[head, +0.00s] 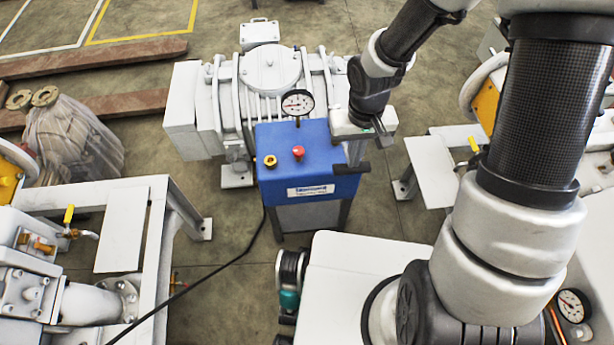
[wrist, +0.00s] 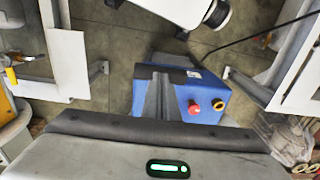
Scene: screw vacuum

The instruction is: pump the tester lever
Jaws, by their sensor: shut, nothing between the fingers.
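The tester is a blue box (head: 290,150) on a grey stand, with a pressure gauge (head: 297,103), a red button (head: 298,152) and a yellow knob (head: 270,160) on top. Its lever has a black handle (head: 352,169) at the right front. My gripper (head: 379,128) is above the right side of the tester, apart from the handle in the head view. In the wrist view its dark fingers (wrist: 160,97) are together and empty, in front of the blue box (wrist: 205,85).
A ribbed white pump (head: 270,70) stands behind the tester. White frames with machinery flank it, one at the left (head: 122,230) and one at the right (head: 432,170). A black cable (head: 200,278) runs over the floor from the tester. Bare floor lies left of the tester.

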